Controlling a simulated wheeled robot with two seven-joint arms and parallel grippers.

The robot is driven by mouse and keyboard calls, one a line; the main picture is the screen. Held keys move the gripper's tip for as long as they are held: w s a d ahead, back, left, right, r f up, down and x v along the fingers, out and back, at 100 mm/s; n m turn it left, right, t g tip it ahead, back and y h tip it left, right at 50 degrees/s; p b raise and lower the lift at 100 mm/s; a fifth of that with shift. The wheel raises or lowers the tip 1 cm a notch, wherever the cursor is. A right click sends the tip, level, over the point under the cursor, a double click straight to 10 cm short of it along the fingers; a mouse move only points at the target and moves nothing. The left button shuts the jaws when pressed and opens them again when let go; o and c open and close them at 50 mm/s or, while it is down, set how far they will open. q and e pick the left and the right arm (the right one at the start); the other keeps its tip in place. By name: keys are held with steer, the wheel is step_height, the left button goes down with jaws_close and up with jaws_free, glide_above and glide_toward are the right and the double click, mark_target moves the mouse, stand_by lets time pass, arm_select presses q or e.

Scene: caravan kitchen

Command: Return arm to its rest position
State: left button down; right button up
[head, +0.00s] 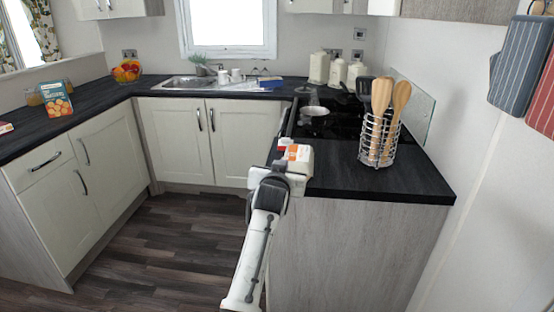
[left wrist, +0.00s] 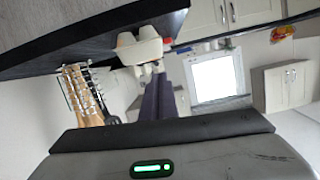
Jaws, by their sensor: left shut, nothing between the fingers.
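My left arm comes up from the bottom middle of the head view. Its gripper (head: 277,172) is at the left edge of the right-hand counter, and its fingertips are hard to make out there. In the left wrist view the dark fingers (left wrist: 160,96) are together with nothing between them. A cream object with orange and red parts (head: 299,156) is at the counter edge just beyond the gripper. It also shows in the left wrist view (left wrist: 140,47), apart from the fingers. My right gripper is not in view.
A wire utensil holder (head: 378,142) stands on the right counter (head: 400,185). A small pan (head: 314,111) is on the hob, with cream canisters (head: 319,68) behind. A fruit bowl (head: 127,72) and sink are at the back. The floor (head: 165,245) left of the arm is clear.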

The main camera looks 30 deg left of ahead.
arm_select(q)
steer(key=s+d+f+m+g+h, duration=0.15)
steer(key=s+d+f, duration=0.25)
steer(key=s+f, duration=0.55)
steer(key=s+d+f+m+h, duration=0.35)
steer(key=s+f, duration=0.25)
steer(key=f, duration=0.6)
steer(key=s+d+f+g+h, duration=0.1)
steer(key=s+d+f, duration=0.2)
steer(key=s, duration=0.5)
steer(key=s+d+f+g+h, duration=0.1)
steer(key=s+d+f, duration=0.3)
steer(key=s, duration=0.5)
steer(key=s+d+f+g+h, duration=0.1)
steer(key=s+d+f, duration=0.3)
steer(key=s, duration=0.5)
steer(key=shift+d+f+g, duration=0.15)
steer(key=shift+f+g, duration=0.3)
steer(key=shift+f, duration=0.1)
